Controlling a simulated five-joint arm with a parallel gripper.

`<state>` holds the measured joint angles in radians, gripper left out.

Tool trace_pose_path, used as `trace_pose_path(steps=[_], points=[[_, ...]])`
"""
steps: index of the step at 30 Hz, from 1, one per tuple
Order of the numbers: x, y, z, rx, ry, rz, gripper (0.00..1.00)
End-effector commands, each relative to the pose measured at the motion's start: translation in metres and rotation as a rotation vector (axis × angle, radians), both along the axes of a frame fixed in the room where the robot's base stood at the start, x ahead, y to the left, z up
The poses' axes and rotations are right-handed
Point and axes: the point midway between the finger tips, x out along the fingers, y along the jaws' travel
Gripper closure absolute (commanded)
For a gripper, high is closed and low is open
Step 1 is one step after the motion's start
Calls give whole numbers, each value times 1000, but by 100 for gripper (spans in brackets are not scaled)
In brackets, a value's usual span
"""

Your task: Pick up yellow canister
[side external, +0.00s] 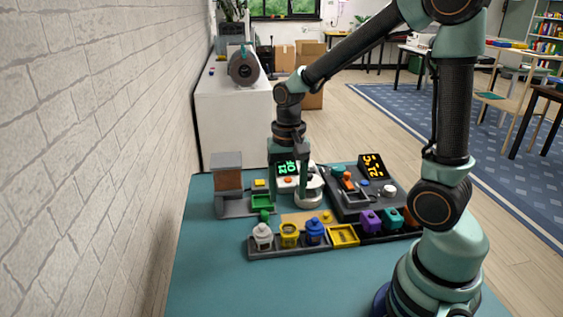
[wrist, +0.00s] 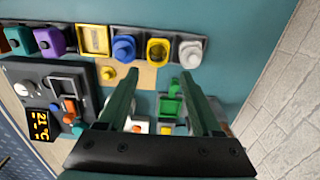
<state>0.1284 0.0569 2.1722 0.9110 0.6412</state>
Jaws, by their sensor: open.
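The yellow canister (side external: 289,235) stands upright in the dark rack, between a white canister (side external: 262,236) and a blue canister (side external: 314,231). In the wrist view the yellow canister (wrist: 158,50) is beyond the fingertips, roughly in line with the gap between them. My gripper (side external: 287,195) is above the table behind the rack, pointing down. In the wrist view my gripper (wrist: 159,78) has its two green fingers spread apart, with nothing held between them. The canister is not touched by either finger.
A yellow square tray (side external: 343,235) and purple (side external: 370,221) and teal blocks continue the rack rightward. A green tray (side external: 262,203) and a device with a green display (side external: 287,169) are near the fingers. A panel with an orange display (side external: 371,166) sits right. The table's front left is clear.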

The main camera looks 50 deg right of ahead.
Motion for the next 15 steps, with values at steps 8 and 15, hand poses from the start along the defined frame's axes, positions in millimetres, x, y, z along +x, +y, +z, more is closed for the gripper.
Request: trace_pose_path(steps=[8,15], points=[[-2,0,-44,1,9,-2,34],[-1,0,-66,1,4,0,34]])
